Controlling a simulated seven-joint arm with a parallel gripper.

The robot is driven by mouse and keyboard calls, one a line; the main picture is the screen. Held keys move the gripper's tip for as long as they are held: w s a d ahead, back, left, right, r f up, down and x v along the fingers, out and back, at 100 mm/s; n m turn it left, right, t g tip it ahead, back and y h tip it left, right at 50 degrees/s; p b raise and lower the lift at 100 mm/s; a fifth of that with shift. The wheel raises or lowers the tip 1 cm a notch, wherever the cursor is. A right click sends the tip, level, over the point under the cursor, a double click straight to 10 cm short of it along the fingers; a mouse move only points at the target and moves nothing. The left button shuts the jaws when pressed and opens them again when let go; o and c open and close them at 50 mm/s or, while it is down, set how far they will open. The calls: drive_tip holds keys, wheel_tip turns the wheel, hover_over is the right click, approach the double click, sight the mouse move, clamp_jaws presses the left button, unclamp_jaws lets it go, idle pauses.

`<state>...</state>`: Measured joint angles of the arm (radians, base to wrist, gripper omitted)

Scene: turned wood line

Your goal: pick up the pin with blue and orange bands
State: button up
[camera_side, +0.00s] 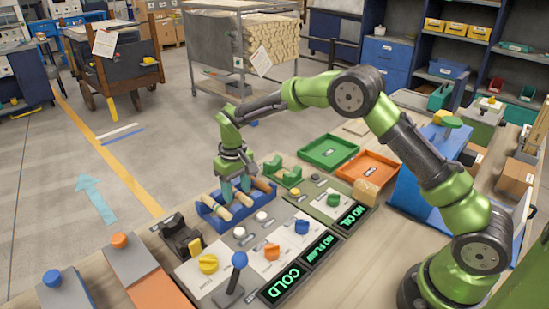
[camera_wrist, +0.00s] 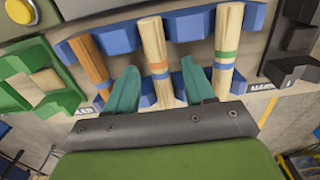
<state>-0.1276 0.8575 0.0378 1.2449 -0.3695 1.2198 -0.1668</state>
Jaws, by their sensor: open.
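The pin with blue and orange bands (camera_wrist: 153,42) is pale wood and lies in the middle of the blue rack (camera_wrist: 186,25) in the wrist view. My gripper (camera_wrist: 160,66) is open, with one teal finger on each side of this pin. I cannot tell whether the fingers touch it. A darker brown pin (camera_wrist: 88,62) lies to its left and a pale pin with green and blue bands (camera_wrist: 228,45) to its right. In the side view my gripper (camera_side: 236,190) is down at the blue rack (camera_side: 207,212), partly hiding the pins.
A green holder (camera_wrist: 20,92) is left of the rack and a black holder (camera_wrist: 292,45) right of it in the wrist view. In the side view, panels with knobs (camera_side: 272,252) and lit signs stand in front. Green (camera_side: 327,140) and orange (camera_side: 352,180) trays lie to the right.

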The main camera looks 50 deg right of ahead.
clamp_jaws()
idle(0.3)
